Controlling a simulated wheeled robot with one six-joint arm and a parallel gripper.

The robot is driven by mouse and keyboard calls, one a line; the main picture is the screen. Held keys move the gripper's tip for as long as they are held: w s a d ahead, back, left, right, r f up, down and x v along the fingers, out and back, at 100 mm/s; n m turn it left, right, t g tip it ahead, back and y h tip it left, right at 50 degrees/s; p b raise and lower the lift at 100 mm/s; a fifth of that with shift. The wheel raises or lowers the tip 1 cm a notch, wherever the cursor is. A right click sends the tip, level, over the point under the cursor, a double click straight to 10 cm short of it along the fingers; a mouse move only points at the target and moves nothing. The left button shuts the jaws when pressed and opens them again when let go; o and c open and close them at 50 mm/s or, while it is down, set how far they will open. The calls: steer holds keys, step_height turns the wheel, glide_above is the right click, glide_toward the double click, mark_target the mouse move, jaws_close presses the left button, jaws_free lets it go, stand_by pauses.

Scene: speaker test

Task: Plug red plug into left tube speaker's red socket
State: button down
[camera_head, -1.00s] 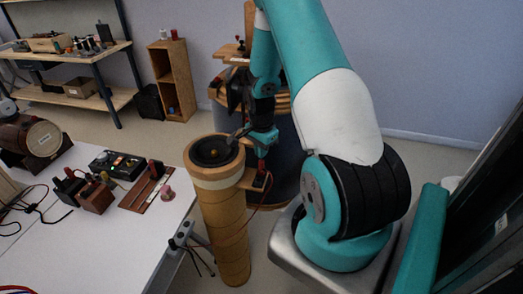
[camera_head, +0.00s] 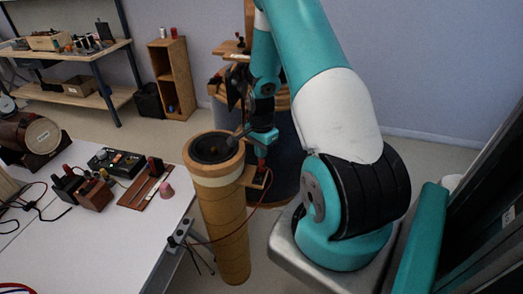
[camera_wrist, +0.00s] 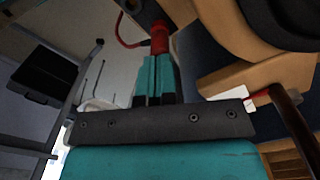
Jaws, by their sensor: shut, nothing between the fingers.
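A tube speaker (camera_head: 222,225) of tan wood stands upright beside the table, with a black driver in its top. A small wooden bracket (camera_head: 247,177) juts from its right side. My gripper (camera_head: 262,145) is just above this bracket. In the wrist view my gripper's teal fingers (camera_wrist: 155,78) are shut together. The red plug (camera_wrist: 159,37) is right beyond the fingertips, with a red cable (camera_wrist: 122,30) running from it. It is not between the fingers. I cannot tell whether the plug sits in a socket; the red socket is not clearly visible.
A white table (camera_head: 110,235) with several small devices is at the left. A large dark speaker (camera_head: 285,150) stands behind my gripper. A wooden shelf unit (camera_head: 175,80) stands at the back.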

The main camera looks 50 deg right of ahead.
steer(key=shift+f+b, duration=0.35)
steer(key=shift+f, duration=0.2)
stand_by(0.4)
step_height(320, 180, up, 8)
steer(key=p, duration=0.6)
stand_by(0.7)
steer(key=w+a+r+n+y+b, duration=0.1)
steer(key=a+r+n+b, duration=0.1)
steer(key=a+r+n, duration=0.35)
steer(key=w+a+r+n+t+b, duration=0.1)
steer(key=a+r+n, duration=0.1)
steer(key=a, duration=0.6)
steer(key=w+a+r+n+y+b, duration=0.1)
steer(key=a+r+n+b, duration=0.1)
steer(key=a+r+n, duration=0.35)
steer(key=s+a+r+n+y+b, duration=0.1)
steer(key=s+a+r+n+b, duration=0.1)
steer(key=s+a+n, duration=0.5)
steer(key=s+a+r+n+g+y+b, duration=0.1)
steer(key=s+a+r+n+b, duration=0.1)
steer(key=s+a+n, duration=0.4)
steer(key=s+a, duration=0.5)
steer(key=a, duration=0.1)
steer(key=shift+s+a+r+n, duration=0.15)
steer(key=shift+a+r+n, duration=0.05)
steer(key=shift+r+n, duration=0.2)
